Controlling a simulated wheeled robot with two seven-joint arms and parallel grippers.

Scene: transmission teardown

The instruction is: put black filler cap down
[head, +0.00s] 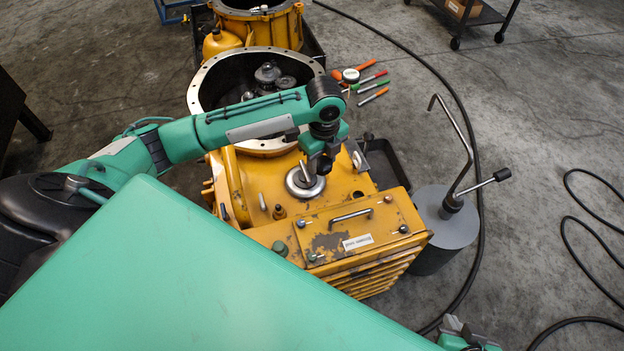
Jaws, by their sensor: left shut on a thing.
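My left gripper (314,170) points down over the top of the yellow transmission housing (255,185). It is shut on the black filler cap, which is small and hard to tell from the dark fingers. Just under it is a round, pale metal ring (298,191) with a dark centre, on the housing top. I cannot tell whether the cap touches the ring.
A ribbed yellow box with a handle (350,215) forms the housing's near end. A grey cylinder (440,232) with a bent rod stands at its right. A black tray (388,165) and several coloured tools (373,87) lie nearby. Cables (478,200) cross the floor.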

